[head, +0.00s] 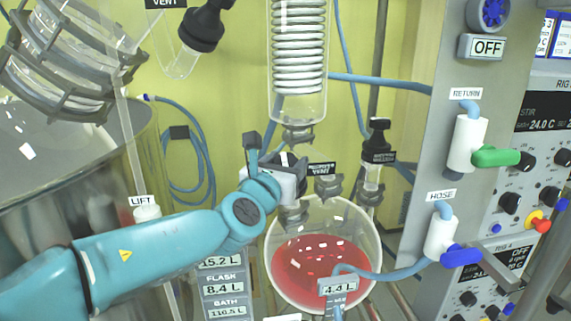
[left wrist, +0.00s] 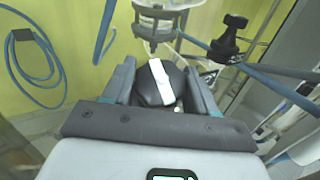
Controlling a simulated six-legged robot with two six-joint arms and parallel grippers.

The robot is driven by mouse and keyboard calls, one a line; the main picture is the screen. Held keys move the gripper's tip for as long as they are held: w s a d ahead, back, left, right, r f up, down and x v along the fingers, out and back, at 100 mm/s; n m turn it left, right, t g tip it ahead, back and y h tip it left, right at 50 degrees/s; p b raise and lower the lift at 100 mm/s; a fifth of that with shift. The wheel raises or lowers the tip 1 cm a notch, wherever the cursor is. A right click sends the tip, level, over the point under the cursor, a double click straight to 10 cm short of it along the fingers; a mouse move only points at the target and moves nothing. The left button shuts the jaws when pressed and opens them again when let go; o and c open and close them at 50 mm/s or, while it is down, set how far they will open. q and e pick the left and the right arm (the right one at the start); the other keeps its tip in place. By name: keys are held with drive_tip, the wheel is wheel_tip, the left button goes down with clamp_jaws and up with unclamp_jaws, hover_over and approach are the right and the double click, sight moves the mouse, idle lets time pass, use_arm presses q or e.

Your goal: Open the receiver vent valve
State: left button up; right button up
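The receiver flask (head: 374,240), a round glass vessel with red liquid, stands right of centre in the head view. My left gripper (head: 300,165) is above its left neck. In the left wrist view, a black knob with a white bar (left wrist: 154,72) sits between the fingers of the left gripper (left wrist: 160,78). The fingers flank it closely, and whether both touch it is unclear. The white bar is slightly tilted. A small label (head: 321,168) beside the gripper is too small to read. My right gripper is not in view.
A glass coil condenser (head: 299,50) hangs above the flask. Another black-knobbed valve (head: 378,130) stands to the right. A blue hose (head: 395,273) runs across the flask front to the panel. The green (head: 495,157) and blue (head: 461,257) handles are at right. A large vessel (head: 60,150) fills the left.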

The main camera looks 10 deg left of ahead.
use_arm(q)
drive_tip(key=shift+d+n+y, duration=0.1)
drive_tip(key=shift+n+y, duration=0.4)
drive_tip(key=shift+n, duration=0.1)
drive_tip(key=shift+n+y+p, duration=0.5)
drive_tip(key=shift+n+y, duration=0.3)
drive_tip(key=shift+n, duration=0.1)
drive_tip(key=n+y+p, duration=0.1)
drive_tip(key=n+y, duration=0.3)
drive_tip(key=shift+n+g, duration=0.4)
drive_tip(key=shift+n+g+y+p, duration=0.55)
drive_tip(key=shift+n+g+y, duration=0.05)
drive_tip(key=shift+n+y, duration=0.6)
drive_tip(key=n+g+y+p, duration=0.1)
drive_tip(key=n, duration=0.1)
drive_tip(key=n+g+y+p, duration=0.1)
drive_tip(key=p, duration=0.1)
drive_tip(key=shift+r+n+g, duration=0.2)
drive_tip(key=shift+n+g, duration=0.1)
drive_tip(key=shift+n, duration=0.1)
drive_tip(key=shift+f+n+g+y+p, duration=0.15)
drive_tip(key=shift+n+g+y+p, duration=0.75)
drive_tip(key=shift+n+g+p, duration=0.3)
